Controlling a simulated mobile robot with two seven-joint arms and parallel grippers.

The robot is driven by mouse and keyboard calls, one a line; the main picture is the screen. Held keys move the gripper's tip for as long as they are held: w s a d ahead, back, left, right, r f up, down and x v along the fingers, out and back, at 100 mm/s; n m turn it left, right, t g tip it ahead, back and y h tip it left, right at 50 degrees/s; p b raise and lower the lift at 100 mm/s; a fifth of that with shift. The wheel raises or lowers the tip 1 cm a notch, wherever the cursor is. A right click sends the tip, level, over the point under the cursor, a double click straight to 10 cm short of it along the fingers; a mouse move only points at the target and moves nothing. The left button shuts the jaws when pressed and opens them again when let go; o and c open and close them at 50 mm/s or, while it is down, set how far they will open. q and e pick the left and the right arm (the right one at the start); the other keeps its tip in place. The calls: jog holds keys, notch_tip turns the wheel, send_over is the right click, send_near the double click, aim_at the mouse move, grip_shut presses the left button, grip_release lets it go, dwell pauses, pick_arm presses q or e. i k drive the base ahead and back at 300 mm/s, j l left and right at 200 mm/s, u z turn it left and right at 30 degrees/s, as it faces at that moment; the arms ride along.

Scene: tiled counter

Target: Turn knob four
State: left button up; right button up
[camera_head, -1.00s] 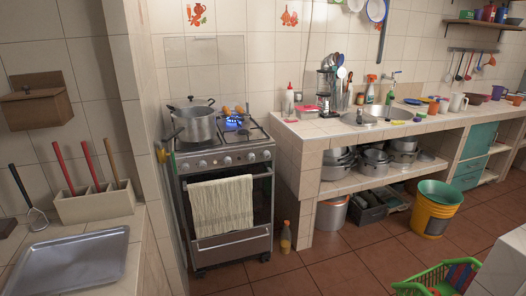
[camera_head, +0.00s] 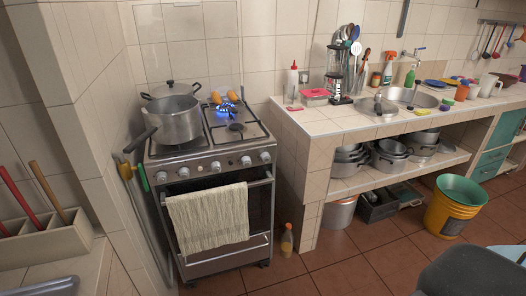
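The stove (camera_head: 208,155) stands against the tiled wall left of centre. A row of several round knobs runs along its front panel. Counted from the left, the fourth knob (camera_head: 245,160) is right of the middle of the panel, and a last knob (camera_head: 265,157) sits at the right end. A blue flame (camera_head: 227,107) burns at the back right burner. The front right burner (camera_head: 236,126) shows no flame. A metal pot (camera_head: 175,117) with a long handle stands on the left burners. Neither of my grippers is in view.
A towel (camera_head: 208,217) hangs on the oven door handle. A bottle (camera_head: 286,240) stands on the floor beside the stove. A tiled counter (camera_head: 330,120) with a sink is to the right. A dark rounded shape (camera_head: 470,272) fills the lower right corner. The floor before the stove looks clear.

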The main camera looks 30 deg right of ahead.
aim_at(264, 156)
jog(key=i+l+u, duration=0.15)
jog(key=i+l, duration=0.65)
